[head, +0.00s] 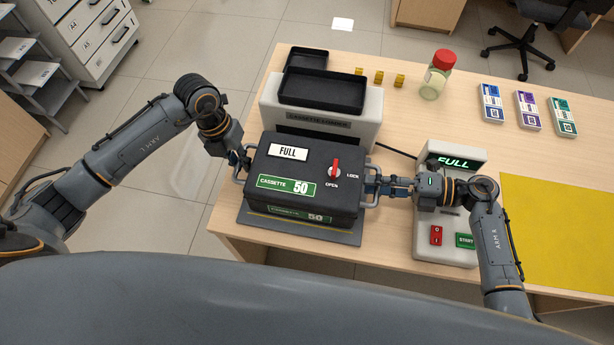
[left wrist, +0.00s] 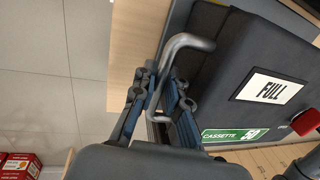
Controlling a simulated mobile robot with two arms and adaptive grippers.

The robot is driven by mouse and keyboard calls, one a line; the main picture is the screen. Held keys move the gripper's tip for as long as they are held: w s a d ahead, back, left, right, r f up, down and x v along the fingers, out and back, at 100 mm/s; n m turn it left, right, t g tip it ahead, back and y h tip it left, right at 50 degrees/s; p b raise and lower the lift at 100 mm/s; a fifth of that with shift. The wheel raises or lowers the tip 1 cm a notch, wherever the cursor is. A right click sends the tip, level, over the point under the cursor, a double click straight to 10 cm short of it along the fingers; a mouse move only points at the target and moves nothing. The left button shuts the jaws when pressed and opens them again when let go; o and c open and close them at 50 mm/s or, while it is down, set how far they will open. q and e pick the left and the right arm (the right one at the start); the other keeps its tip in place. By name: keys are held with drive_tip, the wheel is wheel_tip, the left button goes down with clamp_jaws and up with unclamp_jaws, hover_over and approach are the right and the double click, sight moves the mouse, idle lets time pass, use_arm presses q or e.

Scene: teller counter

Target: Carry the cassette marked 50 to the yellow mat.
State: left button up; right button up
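The black cassette marked 50 (head: 262,162) stands upright over a dark grey plate (head: 300,231) at the counter's front left. Whether it touches the plate is unclear. It has a FULL label, a red knob and a metal handle on each side. My left gripper (head: 240,160) is at its left handle. In the left wrist view the fingers (left wrist: 160,95) are closed around that handle (left wrist: 188,40). My right gripper (head: 376,186) is closed at the right handle; the fingers partly hide it. The yellow mat (head: 560,225) lies empty at the right.
A white cassette loader (head: 365,130) with black trays (head: 325,90) stands behind the cassette. A white device (head: 432,160) reading FULL, with red and green buttons, stands between cassette and mat. A red-lidded jar (head: 436,78) and small packs (head: 528,110) are at the back.

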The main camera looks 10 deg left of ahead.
use_arm(q)
clamp_jaws()
use_arm(e)
clamp_jaws()
use_arm(q)
drive_tip(key=shift+w+a+r, duration=0.1)
drive_tip(key=shift+r, duration=0.05)
use_arm(e)
drive_tip(key=shift+w+r, duration=0.1)
drive_tip(key=shift+r, duration=0.05)
